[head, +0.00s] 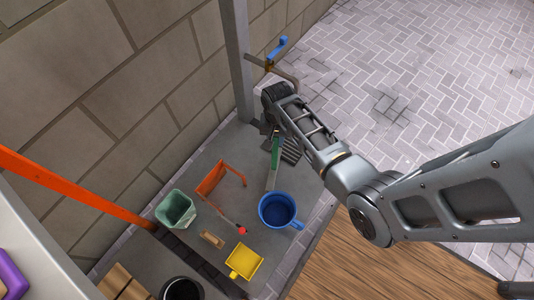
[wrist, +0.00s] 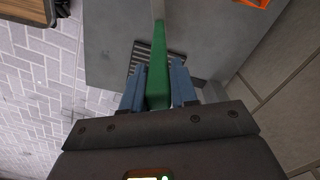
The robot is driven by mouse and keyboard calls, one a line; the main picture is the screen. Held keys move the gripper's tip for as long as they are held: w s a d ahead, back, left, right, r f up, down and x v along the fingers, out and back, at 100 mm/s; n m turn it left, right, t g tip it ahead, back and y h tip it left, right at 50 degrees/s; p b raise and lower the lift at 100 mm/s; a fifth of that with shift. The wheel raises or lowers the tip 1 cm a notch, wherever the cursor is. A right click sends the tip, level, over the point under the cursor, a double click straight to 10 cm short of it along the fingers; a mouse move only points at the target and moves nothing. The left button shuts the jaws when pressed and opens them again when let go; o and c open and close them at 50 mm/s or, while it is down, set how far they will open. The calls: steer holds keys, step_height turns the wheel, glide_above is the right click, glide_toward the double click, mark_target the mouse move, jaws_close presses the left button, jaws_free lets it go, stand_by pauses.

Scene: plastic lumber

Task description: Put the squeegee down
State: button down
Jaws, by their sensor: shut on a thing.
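The squeegee has a green handle (wrist: 157,62) that runs between the two blue fingers of my gripper (wrist: 157,90) in the wrist view. My gripper is shut on this handle. A pale part of the squeegee shows beyond the handle at the top edge of the wrist view. In the head view the squeegee (head: 275,153) points down from my gripper (head: 274,128), over the grey slab (head: 235,155) near a dark grate (head: 291,150). My wrist partly hides the fingers there. I cannot tell whether the squeegee touches the slab.
A blue bucket (head: 278,210) stands just below the squeegee in the head view. An orange frame-like object (head: 211,180), a green bin (head: 176,209), a yellow dustpan (head: 243,263) and a wooden brush (head: 212,240) are on the slab. A post (head: 237,60) and block wall are behind.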

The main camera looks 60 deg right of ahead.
steer(key=shift+a+f+b, duration=0.15)
steer(key=shift+a+f, duration=0.35)
steer(key=shift+a, duration=0.3)
steer(key=shift+a+f+b, duration=0.2)
steer(key=shift+a+f, duration=0.35)
steer(key=shift+a, duration=0.2)
steer(key=shift+a+f+b, duration=0.15)
steer(key=shift+a+f, duration=0.35)
steer(key=shift+a, duration=0.3)
steer(key=shift+f, duration=0.2)
steer(key=c, duration=0.9)
jaws_free()
steer(key=shift+r, duration=0.1)
step_height(320, 180, up, 12)
steer(key=p, duration=0.3)
steer(key=shift+r+p, duration=0.1)
steer(key=shift+p, duration=0.3)
